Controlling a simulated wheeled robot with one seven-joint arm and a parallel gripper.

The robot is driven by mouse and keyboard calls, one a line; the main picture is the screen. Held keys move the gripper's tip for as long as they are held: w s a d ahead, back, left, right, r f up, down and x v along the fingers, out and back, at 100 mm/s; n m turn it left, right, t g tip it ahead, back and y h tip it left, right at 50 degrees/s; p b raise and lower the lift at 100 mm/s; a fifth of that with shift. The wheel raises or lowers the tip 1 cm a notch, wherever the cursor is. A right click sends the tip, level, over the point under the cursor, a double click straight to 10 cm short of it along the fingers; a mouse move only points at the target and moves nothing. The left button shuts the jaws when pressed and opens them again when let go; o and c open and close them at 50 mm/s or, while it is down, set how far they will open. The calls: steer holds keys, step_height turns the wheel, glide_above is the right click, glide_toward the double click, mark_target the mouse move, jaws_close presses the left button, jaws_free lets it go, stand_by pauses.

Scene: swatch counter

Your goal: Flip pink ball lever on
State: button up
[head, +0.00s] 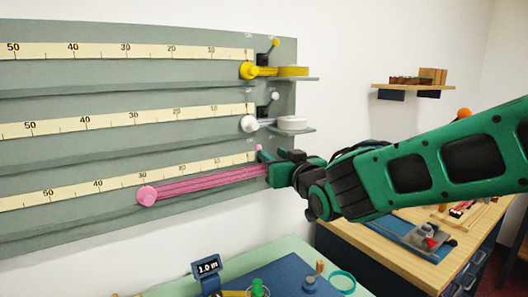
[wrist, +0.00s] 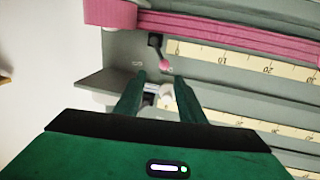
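The pink ball lever (head: 258,148) is a small pink ball on a thin dark arm at the right end of the lowest row of the grey panel. In the wrist view, which is turned upside down, the pink ball (wrist: 165,67) shows just past my fingertips, near the gap between them. My gripper (head: 263,157) is at the panel's right edge, close to the ball. In the wrist view my gripper (wrist: 161,78) has its two fingers apart with nothing clearly held. Contact with the ball cannot be told. The pink strip (head: 205,184) is drawn out leftward, its right end hidden by my gripper.
A wooden bench (head: 390,255) stands at right.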

steer(key=x, duration=0.7)
steer(key=shift+w, duration=0.1)
steer(key=shift+c, duration=0.6)
